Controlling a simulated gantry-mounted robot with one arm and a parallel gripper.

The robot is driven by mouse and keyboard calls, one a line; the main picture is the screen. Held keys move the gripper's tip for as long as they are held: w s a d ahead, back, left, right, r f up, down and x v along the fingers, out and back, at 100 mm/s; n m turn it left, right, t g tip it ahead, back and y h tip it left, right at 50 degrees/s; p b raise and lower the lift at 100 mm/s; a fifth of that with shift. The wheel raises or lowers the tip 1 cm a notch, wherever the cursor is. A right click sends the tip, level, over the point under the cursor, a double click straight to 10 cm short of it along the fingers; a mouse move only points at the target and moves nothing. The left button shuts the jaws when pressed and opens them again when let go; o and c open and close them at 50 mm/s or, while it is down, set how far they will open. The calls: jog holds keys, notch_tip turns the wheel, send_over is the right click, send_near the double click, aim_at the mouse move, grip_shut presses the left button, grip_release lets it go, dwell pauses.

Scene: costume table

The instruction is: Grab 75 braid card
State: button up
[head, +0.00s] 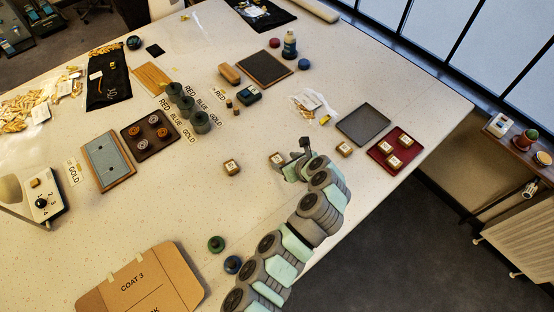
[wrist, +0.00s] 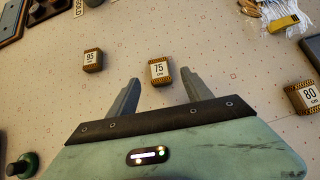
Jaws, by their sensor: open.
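The 75 braid card (wrist: 160,71) is a small block with a white label reading 75 and a patterned dark and gold border. It lies on the table just beyond and between my fingertips in the wrist view. In the head view the card (head: 277,159) lies at the left of my gripper (head: 293,163). My gripper (wrist: 158,90) is open and empty in the wrist view. A similar card marked 95 (wrist: 92,60) lies to the left. A card marked 80 (wrist: 304,97) lies to the right.
A red tray (head: 376,153) holds several similar cards at the table's right edge. An empty grey tray (head: 364,124) stands beside it. Dark green (head: 216,244) and blue (head: 233,264) spools stand near the front. The tabletop around the 75 card is clear.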

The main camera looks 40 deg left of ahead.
aim_at(277, 159)
jog(key=shift+p+x, duration=0.45)
jog(key=shift+x, duration=2.3)
jog(key=shift+s, duration=0.1)
jog(key=shift+c, duration=0.5)
grip_shut()
